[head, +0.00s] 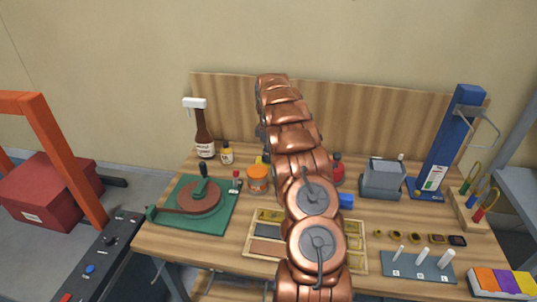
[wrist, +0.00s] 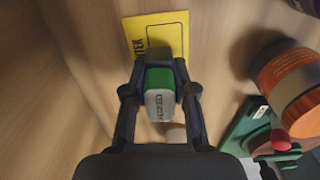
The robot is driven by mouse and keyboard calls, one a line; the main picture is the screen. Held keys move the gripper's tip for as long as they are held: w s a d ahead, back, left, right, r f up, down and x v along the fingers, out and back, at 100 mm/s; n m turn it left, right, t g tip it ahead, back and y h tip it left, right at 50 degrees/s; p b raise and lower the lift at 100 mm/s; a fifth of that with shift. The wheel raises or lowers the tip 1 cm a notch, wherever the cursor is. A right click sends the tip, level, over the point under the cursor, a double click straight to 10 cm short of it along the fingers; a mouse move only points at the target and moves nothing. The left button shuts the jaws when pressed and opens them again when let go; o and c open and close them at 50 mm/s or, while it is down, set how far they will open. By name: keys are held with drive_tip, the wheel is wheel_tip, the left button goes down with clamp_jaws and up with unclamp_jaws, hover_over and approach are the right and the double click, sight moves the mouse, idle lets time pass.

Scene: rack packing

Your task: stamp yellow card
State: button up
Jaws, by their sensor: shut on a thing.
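The yellow card (wrist: 178,38) lies at the top of the wrist view on a wood surface, with dark lettering and a printed outline. My gripper (wrist: 160,92) is shut on a green stamp-like block (wrist: 158,104) with a grey lettered face. The block overlaps the card's lower edge in the picture; whether it touches the card I cannot tell. In the head view my arm covers the middle of the bench and hides my gripper, the block and most of that area.
An orange-lidded jar (wrist: 288,72) and a green turntable base (wrist: 243,128) are right of my gripper in the wrist view. In the head view a brown bottle (head: 204,140), a divided wooden tray (head: 249,240), a grey box (head: 382,182) and a blue stand (head: 440,150) crowd the bench (head: 200,263).

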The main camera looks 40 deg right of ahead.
drive_tip(key=shift+f+b, duration=0.3)
drive_tip(key=shift+f, duration=0.25)
idle(1.2)
drive_tip(key=shift+r, duration=3.55)
drive_tip(key=shift+d, duration=0.1)
